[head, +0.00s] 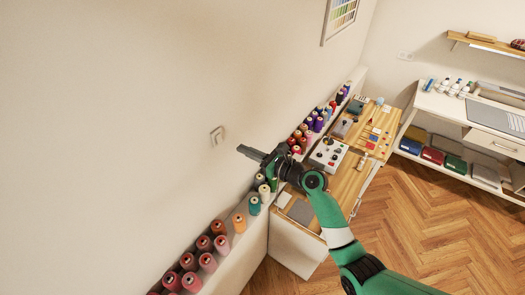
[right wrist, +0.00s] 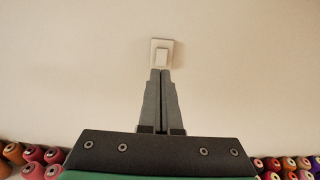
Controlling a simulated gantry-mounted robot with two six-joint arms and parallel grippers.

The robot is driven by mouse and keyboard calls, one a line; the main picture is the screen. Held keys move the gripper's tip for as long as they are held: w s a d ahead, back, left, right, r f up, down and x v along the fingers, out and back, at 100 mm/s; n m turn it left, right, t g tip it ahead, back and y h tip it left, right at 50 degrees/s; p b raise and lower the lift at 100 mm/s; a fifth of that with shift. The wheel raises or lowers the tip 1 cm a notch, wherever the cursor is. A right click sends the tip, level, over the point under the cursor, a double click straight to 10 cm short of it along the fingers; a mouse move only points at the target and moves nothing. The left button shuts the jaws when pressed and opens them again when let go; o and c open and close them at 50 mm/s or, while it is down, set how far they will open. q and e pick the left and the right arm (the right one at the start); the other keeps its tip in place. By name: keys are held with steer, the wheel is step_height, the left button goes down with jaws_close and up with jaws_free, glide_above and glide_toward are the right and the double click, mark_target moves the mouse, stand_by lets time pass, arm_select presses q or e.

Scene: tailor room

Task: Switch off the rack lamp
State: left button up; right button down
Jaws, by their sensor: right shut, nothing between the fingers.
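A small white wall switch (head: 217,135) sits on the bare beige wall in the head view. It also shows in the right wrist view (right wrist: 161,52), straight ahead of the fingertips. My right gripper (head: 241,149) is shut and empty, reaching left toward the wall just below and right of the switch in the head view. In the right wrist view its closed fingers (right wrist: 161,72) overlap the lower edge of the switch in the picture; whether they touch it I cannot tell. No lamp is clearly recognizable. My left gripper is not in view.
A shelf with thread spools (head: 204,243) runs along the wall beneath my right gripper. A wooden worktable (head: 346,185) with a white control box (head: 328,155) stands beside it. A white shelving unit (head: 447,106) is at the right. The wall around the switch is clear.

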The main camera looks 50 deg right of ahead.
steer(key=s, duration=0.5)
steer(key=shift+s+d+r, duration=0.2)
steer(key=w+a+r+n+t+y, duration=0.15)
steer(key=a+r+n+y, duration=0.4)
steer(key=a+r, duration=0.7)
steer(key=w+a+r+n+t+y, duration=0.1)
steer(key=a+r+n+t+y, duration=0.1)
steer(key=a+r+n, duration=1)
steer(key=s+r+n+t+p, duration=0.1)
steer(key=s+r+n+t, duration=0.35)
steer(key=r, duration=0.95)
steer(key=s+d+r+n+t+h, duration=0.1)
steer(key=s+d+r+n+h, duration=0.1)
steer(key=n, duration=0.5)
steer(key=s+d+r+n+t+h, duration=0.1)
steer(key=s+d+r+n+h, duration=0.1)
steer(key=s+r+n+h, duration=0.2)
steer(key=s+n, duration=0.3)
steer(key=shift+d+r+h, duration=0.2)
steer(key=shift+d+h, duration=0.15)
steer(key=shift+d, duration=0.05)
